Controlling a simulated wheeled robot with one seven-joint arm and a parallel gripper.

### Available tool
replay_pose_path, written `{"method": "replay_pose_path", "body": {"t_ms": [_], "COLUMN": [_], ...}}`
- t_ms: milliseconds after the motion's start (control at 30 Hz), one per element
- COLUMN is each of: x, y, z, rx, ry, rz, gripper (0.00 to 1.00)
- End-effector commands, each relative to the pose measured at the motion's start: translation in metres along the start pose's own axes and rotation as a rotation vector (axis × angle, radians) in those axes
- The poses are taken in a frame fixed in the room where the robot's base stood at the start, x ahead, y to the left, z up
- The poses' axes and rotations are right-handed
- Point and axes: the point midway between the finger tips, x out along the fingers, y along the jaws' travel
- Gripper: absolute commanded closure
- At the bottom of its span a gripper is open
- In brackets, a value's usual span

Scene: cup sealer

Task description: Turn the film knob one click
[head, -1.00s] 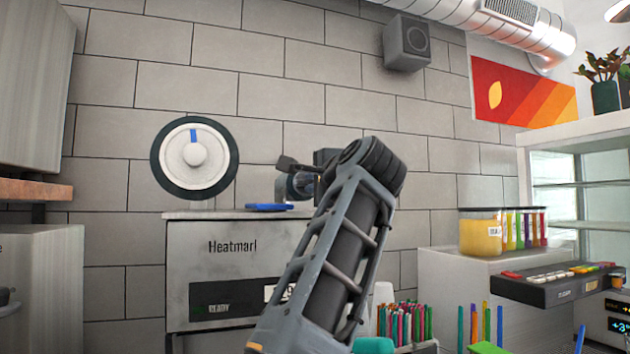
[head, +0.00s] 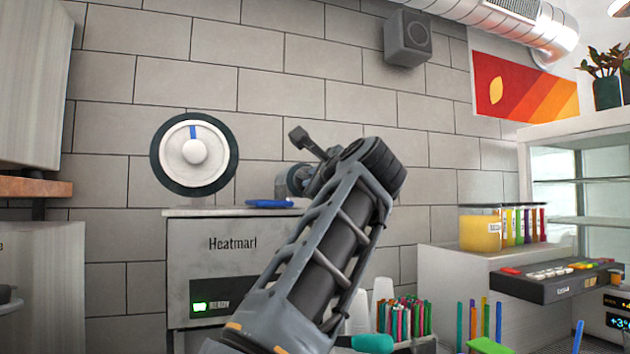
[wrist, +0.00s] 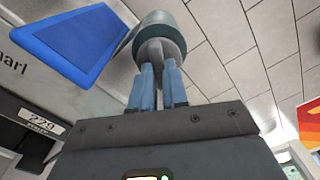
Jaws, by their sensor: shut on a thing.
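The grey knob (wrist: 161,48) is in the wrist view, a rounded piece with a wider teal-grey part behind it. The two blue-grey fingers of my gripper (wrist: 159,72) are shut on it from both sides. In the head view the knob (head: 297,178) shows as a short grey cylinder above the right end of the Heatmarl machine (head: 225,254), mostly behind my wrist. A white disc (head: 178,167) with a dark rim and a blue mark near its top stands above the machine's left part.
A blue slab (head: 268,203) lies on the machine top; it also shows close by the knob in the wrist view (wrist: 75,40). Cups and colored straws (head: 405,316) stand at lower right. A yellow container (head: 481,231) stands on a counter. The tiled wall is behind.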

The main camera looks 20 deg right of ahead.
Motion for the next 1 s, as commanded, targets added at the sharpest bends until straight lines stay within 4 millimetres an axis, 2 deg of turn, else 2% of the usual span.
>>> {"method": "replay_pose_path", "body": {"t_ms": [333,367,600,867,1000], "x": [0.0,0.0,0.0,-0.001,-0.013], "y": [0.003,0.003,0.002,0.001,0.002], "z": [-0.003,-0.003,-0.002,-0.001,-0.002], "rx": [0.001,0.001,0.001,0.001,0.0], "ry": [0.005,0.005,0.003,0.002,0.002], "rz": [0.005,0.005,0.003,0.001,-0.001], "gripper": [1.0,0.84,0.61,0.61,0.61]}}
